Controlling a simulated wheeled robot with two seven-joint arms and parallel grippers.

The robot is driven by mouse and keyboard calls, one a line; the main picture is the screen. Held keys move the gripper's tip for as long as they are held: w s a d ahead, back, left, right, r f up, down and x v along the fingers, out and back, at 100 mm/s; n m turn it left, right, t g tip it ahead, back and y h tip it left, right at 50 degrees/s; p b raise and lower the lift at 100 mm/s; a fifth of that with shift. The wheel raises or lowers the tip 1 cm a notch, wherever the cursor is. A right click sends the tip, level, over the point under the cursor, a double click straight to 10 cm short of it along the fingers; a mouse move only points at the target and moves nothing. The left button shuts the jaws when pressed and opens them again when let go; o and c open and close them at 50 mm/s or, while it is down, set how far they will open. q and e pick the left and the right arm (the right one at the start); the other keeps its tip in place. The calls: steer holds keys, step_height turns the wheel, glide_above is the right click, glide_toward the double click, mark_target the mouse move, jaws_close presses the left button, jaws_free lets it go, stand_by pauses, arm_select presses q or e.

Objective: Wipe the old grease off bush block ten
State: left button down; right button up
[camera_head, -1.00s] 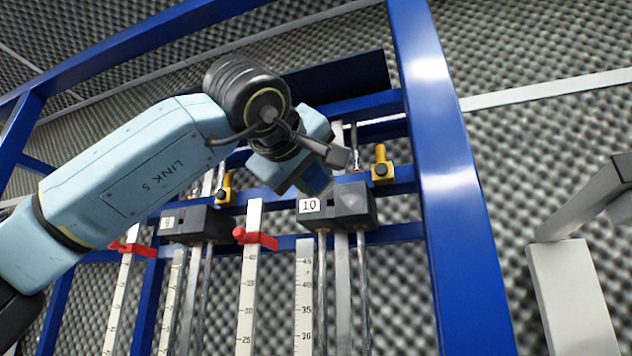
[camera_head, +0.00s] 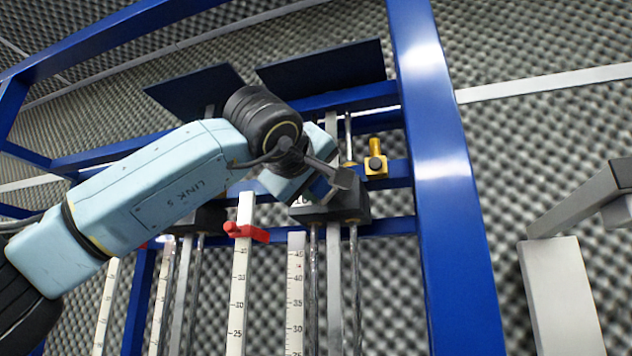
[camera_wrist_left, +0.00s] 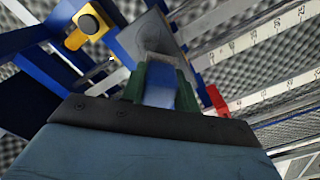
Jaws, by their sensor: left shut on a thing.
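Bush block ten (camera_head: 347,207) is a dark block on vertical rods in the blue frame. My left gripper (camera_head: 312,195) is at its upper left part and hides its number label in the head view. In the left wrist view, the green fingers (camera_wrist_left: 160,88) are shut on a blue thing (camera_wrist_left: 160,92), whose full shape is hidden. A grey, smudged surface (camera_wrist_left: 148,32) lies just beyond the fingertips. I cannot tell whether the held thing touches the block, or whether grease remains on it.
A yellow clamp with a black knob (camera_head: 376,160) stands just right above the block. A red clamp (camera_head: 246,232) sits on a white scale to its left. Another dark block (camera_head: 208,217) is partly behind my arm. A blue post (camera_head: 440,150) rises at the right.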

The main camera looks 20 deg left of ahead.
arm_select(q)
steer(key=shift+w+p, duration=0.55)
steer(key=shift+w, duration=0.2)
stand_by(0.4)
steer(key=shift+s+d, duration=0.15)
steer(key=shift+d, duration=1.55)
steer(key=shift+d+p, duration=0.75)
steer(key=shift+d, duration=0.8)
steer(key=shift+r, duration=0.1)
steer(key=shift+a, duration=3.35)
steer(key=shift+d, duration=0.1)
